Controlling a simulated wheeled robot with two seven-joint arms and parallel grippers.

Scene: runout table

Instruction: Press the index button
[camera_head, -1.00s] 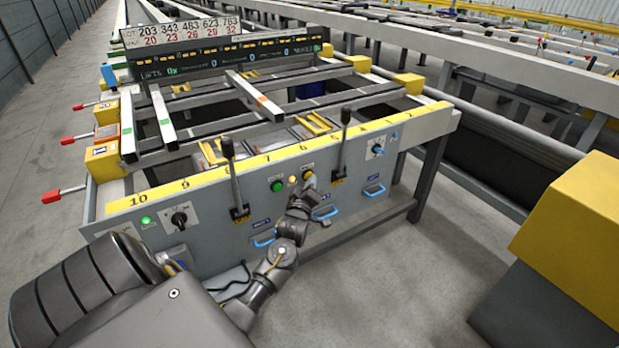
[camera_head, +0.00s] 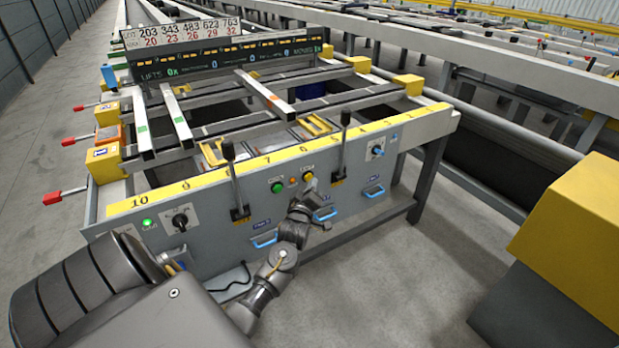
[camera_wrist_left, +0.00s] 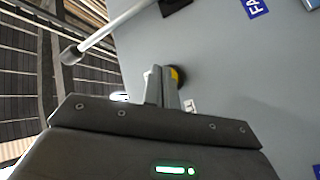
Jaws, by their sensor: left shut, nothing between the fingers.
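A yellow push button (camera_head: 307,178) and a green push button (camera_head: 277,187) sit on the grey front panel (camera_head: 215,203), with a small orange lamp (camera_head: 292,181) between them. Their labels are too small to read, so I cannot tell for sure which is the index button. My left gripper (camera_head: 309,186) is shut and empty, its tips just below and in front of the yellow button. In the left wrist view the fingers (camera_wrist_left: 161,84) partly cover the button's black collar and yellow face (camera_wrist_left: 177,76). I cannot tell whether they touch. My right gripper is not in view.
Black levers (camera_head: 229,160) (camera_head: 344,128) stand on both sides of the buttons. Blue handles (camera_head: 264,239) (camera_head: 373,190) stick out below. A yellow block (camera_head: 575,230) stands at the right, with open floor (camera_head: 390,275) between it and the table.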

